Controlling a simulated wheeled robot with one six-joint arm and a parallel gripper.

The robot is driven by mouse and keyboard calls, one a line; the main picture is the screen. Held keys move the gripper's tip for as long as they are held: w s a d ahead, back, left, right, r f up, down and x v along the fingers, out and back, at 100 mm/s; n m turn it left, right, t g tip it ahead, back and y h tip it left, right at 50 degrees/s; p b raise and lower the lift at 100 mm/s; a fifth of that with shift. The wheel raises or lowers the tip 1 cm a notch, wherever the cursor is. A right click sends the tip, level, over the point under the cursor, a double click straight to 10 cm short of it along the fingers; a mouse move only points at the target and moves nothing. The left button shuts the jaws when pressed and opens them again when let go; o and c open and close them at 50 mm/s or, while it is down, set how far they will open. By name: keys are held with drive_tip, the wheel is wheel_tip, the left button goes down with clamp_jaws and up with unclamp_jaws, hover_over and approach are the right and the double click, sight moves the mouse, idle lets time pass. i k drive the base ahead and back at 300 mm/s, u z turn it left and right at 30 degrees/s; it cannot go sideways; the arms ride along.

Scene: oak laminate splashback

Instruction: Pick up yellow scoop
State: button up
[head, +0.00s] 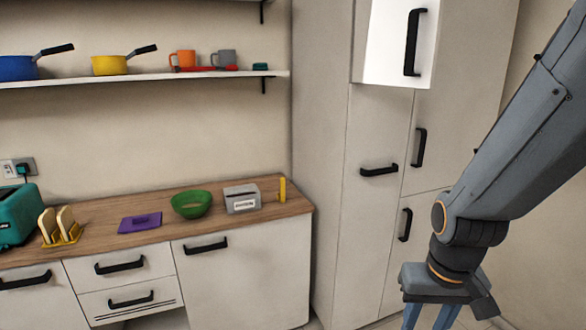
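A small upright yellow object (282,189) stands at the right end of the wooden counter, beside a grey box. It may be the yellow scoop, but it is too small to tell its shape. My gripper (429,317) is at the bottom right, pointing down, well to the right of the counter and in front of the tall cabinet. Its two blue fingers are apart with nothing seen between them. The fingertips are cut off by the lower edge of the picture.
On the counter (100,240) are a green bowl (191,205), the grey box (242,199), a purple item (140,223), a toast rack (60,228) and a teal toaster (15,215). A shelf (130,78) holds pots and mugs. A tall handled cabinet (320,150) stands right of the counter.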

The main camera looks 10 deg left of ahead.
sight(280, 196)
drive_tip(key=u, duration=1.15)
drive_tip(key=i, duration=1.5)
drive_tip(key=z, duration=0.3)
